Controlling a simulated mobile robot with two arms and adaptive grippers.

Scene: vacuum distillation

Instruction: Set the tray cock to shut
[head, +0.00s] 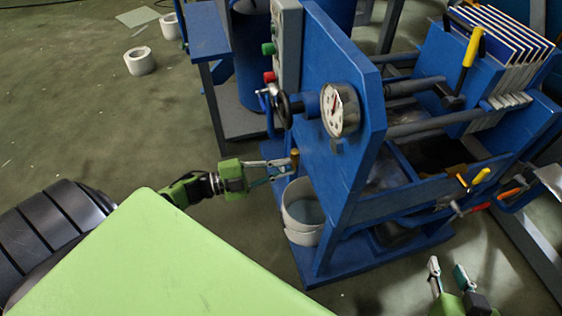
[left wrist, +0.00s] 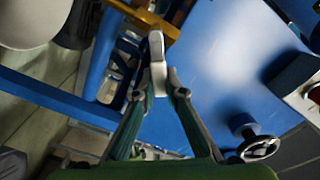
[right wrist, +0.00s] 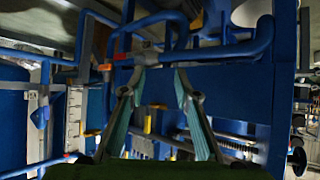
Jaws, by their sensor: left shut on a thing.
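The cock at the left end of the blue press shows a small brass part (head: 295,158) above a white bucket (head: 303,215). In the left wrist view, a brass bar (left wrist: 145,17) carries a light grey lever (left wrist: 157,50). My left gripper (head: 290,168) is shut on this lever, its fingertips on either side of the lever's lower end in the left wrist view (left wrist: 161,92). The far side of the cock is hidden. My right gripper (head: 448,270) is open and empty in front of the press; its spread fingers also show in the right wrist view (right wrist: 160,62).
The blue press frame (head: 350,190) stands close to both arms. A gauge (head: 340,108) and a black handwheel (head: 289,106) stick out from its end plate. Handles in yellow (head: 480,177) and orange (head: 510,194) are at its right side. Open floor (head: 100,120) lies to the left.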

